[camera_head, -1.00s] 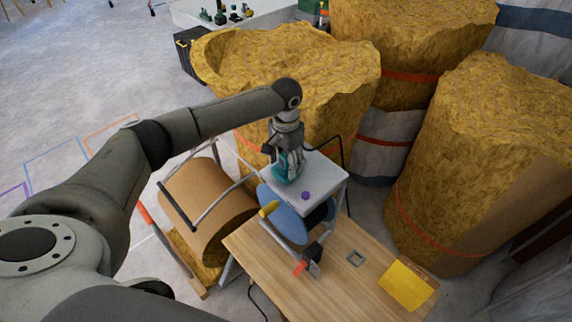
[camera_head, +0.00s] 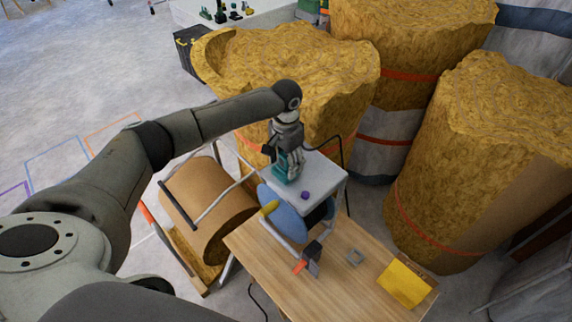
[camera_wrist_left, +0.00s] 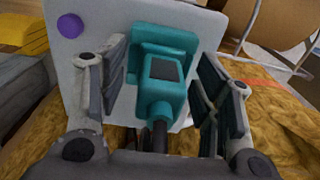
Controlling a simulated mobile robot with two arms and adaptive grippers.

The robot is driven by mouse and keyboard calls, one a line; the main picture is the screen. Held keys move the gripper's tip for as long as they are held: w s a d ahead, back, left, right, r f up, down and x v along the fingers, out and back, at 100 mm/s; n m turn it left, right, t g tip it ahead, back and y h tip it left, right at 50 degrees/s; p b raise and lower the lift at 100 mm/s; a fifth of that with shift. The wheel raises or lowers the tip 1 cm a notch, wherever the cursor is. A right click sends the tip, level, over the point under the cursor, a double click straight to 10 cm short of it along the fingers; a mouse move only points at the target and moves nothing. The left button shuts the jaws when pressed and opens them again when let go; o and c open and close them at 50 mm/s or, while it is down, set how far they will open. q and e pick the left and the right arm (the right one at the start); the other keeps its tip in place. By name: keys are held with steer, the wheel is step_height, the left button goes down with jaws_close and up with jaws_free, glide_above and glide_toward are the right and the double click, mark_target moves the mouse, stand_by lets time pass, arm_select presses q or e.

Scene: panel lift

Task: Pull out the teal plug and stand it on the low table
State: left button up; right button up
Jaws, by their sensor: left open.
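The teal plug (camera_wrist_left: 163,75) is on the pale grey panel (camera_wrist_left: 75,88), between the two fingers of my left gripper (camera_wrist_left: 160,92) in the left wrist view. Gaps show between the plug and both fingers, so the gripper is open around it. In the head view my left gripper (camera_head: 287,165) comes down over the plug (camera_head: 281,176) and hides most of it. A dark cable leaves the plug's near end in the wrist view. The low wooden table (camera_head: 340,285) stands in front of the panel. My right gripper is not in view.
A purple knob (camera_head: 305,195) is on the panel. Large yellow rolls (camera_head: 480,160) stand behind. Bare tabletop lies between these items.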

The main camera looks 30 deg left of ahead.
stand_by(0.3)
arm_select(q)
jaws_close()
steer(key=shift+w+r+p, duration=0.2)
steer(key=shift+r+p, duration=0.35)
steer(key=shift+p, duration=0.1)
steer(key=shift+s+r+p, duration=0.25)
steer(key=shift+r+p, duration=0.25)
steer(key=shift+w+r+p, duration=0.1)
steer(key=shift+r+p, duration=0.2)
steer(key=shift+p, duration=0.2)
steer(key=shift+r+p, duration=0.8)
steer(key=shift+p, duration=0.1)
steer(key=shift+r, duration=0.9)
